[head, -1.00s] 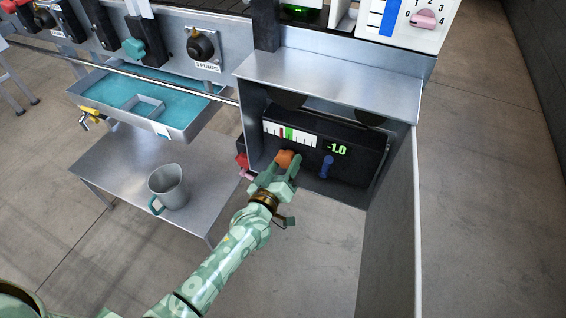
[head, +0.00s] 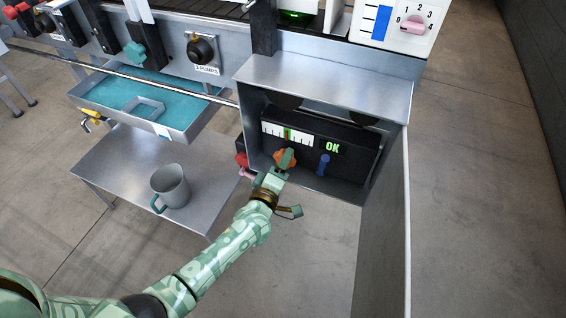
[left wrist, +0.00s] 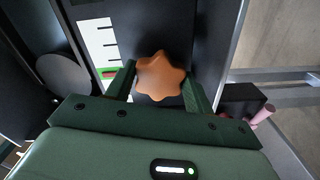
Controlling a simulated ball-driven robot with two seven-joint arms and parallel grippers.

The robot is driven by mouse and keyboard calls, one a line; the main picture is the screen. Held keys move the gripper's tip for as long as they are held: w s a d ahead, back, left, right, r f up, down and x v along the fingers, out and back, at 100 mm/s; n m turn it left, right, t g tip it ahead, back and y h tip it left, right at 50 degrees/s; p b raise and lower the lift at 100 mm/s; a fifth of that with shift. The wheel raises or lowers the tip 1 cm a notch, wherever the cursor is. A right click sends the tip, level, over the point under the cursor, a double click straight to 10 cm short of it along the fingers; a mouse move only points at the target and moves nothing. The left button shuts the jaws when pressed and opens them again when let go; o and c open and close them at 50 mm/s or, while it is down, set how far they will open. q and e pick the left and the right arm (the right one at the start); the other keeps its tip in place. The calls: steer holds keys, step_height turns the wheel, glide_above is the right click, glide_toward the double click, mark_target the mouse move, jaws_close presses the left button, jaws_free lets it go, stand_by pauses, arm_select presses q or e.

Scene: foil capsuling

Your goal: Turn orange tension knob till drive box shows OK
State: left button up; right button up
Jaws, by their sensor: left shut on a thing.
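The orange tension knob (head: 285,158) is on the front of the black drive box (head: 355,160), inside the open metal cabinet. It is star-shaped and shows large in the left wrist view (left wrist: 161,76). My left gripper (head: 277,168) is shut on the knob, with one finger on each side of it. The drive box display (head: 333,147) reads OK in green. The scale (head: 287,134) left of it has its red pointer within the green band. My right gripper is not in view.
A blue lever (head: 324,163) is right of the knob, and a red knob (head: 242,159) is at the cabinet's left edge. The open cabinet door (head: 385,225) stands at the right. A grey mug (head: 172,185) is on the metal table (head: 125,170), below a blue-lined tray (head: 187,122).

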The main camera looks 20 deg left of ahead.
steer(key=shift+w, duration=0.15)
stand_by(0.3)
arm_select(q)
steer(key=o, duration=0.9)
steer(key=shift+o, duration=0.3)
steer(key=shift+s, duration=0.2)
steer(key=s+p, duration=0.5)
steer(key=s, duration=1.1)
steer(key=shift+a, duration=0.3)
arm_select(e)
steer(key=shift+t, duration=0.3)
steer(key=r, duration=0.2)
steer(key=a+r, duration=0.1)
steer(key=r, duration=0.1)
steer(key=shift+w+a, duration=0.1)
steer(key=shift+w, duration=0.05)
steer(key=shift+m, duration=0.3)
